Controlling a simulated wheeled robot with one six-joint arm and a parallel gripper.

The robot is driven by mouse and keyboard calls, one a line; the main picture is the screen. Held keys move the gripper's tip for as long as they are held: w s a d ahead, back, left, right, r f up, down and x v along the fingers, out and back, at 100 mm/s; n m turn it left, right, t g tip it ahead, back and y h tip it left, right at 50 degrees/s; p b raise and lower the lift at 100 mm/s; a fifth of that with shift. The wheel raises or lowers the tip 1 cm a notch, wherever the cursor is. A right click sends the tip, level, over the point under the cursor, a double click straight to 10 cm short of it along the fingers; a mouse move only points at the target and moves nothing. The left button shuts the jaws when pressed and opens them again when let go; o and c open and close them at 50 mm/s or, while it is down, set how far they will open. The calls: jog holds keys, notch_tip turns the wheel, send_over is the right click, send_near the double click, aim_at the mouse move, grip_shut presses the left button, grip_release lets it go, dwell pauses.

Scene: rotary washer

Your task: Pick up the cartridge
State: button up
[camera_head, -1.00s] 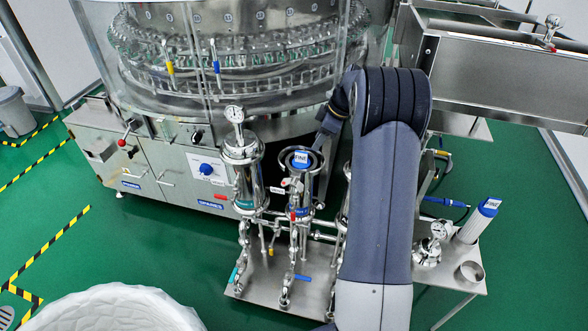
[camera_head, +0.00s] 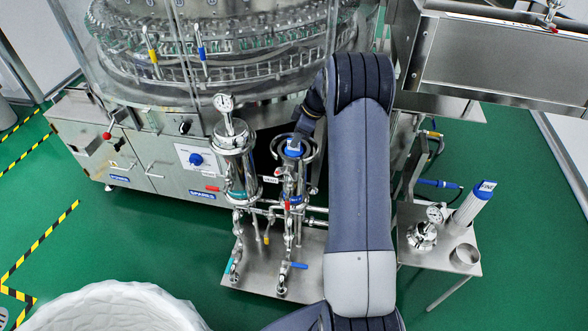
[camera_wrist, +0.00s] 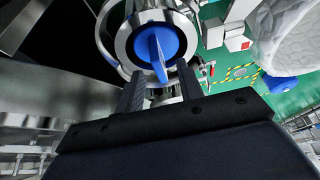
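A cartridge with a blue cap (camera_head: 293,147) sits in an open steel housing in the middle of the head view. In the wrist view its blue cap (camera_wrist: 166,38), with a raised blue tab, fills the housing's round opening. My gripper (camera_wrist: 160,72) has its two dark fingers apart, with the tips at the near side of the cap and the tab between and just beyond them. I cannot tell whether they touch it. In the head view the gripper is mostly hidden behind my arm. A second, white cartridge with a blue cap (camera_head: 474,203) stands on the side shelf.
A closed steel housing with a gauge (camera_head: 233,155) stands just left of the open one. The washer (camera_head: 215,60) is behind. Valves and pipes stand below the housings. A white-lined bin (camera_head: 115,308) is at the lower left. The shelf (camera_head: 415,215) also holds a gauge fitting.

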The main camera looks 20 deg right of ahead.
jog(key=x, duration=0.2)
jog(key=shift+w+a+f, duration=0.15)
jog(key=shift+f, duration=0.25)
grip_shut()
dwell(0.3)
